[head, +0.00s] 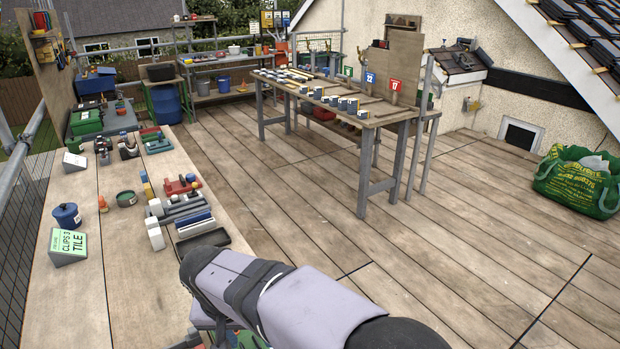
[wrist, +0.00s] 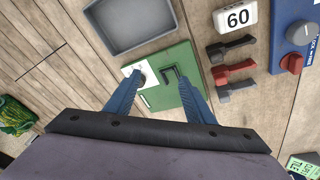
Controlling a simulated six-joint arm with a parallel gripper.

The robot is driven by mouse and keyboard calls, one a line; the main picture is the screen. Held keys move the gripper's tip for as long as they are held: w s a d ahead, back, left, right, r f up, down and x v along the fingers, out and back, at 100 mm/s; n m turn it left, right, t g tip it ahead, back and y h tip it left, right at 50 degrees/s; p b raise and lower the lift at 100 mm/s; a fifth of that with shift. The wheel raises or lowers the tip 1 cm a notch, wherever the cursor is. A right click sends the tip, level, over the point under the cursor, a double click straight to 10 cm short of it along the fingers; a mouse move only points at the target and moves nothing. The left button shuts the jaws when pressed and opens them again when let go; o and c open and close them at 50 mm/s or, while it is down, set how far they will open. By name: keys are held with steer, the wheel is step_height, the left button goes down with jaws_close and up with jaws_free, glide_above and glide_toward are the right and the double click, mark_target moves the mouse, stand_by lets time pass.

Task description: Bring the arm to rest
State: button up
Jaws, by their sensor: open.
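My gripper (wrist: 160,80) shows in the wrist view with its two blue fingers apart. It is open with nothing held between the fingers. Below the fingertips is a green board (wrist: 183,113) with a white card and a black hook-shaped piece (wrist: 172,75) on it. The fingertips overlap the board in the picture; I cannot tell whether they touch it. In the head view my lilac arm fills the lower middle, and the fingers cannot be made out there.
A grey tray (wrist: 138,48) lies beyond the board. The left workbench (head: 118,290) holds several items. Open decking (head: 430,255) separates it from the far table (head: 372,124).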

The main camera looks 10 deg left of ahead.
steer(key=w+d+m+g+p, duration=0.1)
steer(key=w+d+g+p, duration=0.1)
steer(key=d, duration=2.1)
steer(key=s+d+f+m+p, duration=0.1)
steer(key=s+d+f+p, duration=0.1)
steer(key=s+d, duration=0.8)
steer(key=d, duration=0.3)
steer(key=shift+g+y, duration=0.3)
steer(key=shift+g, duration=0.1)
steer(key=shift+f, duration=0.1)
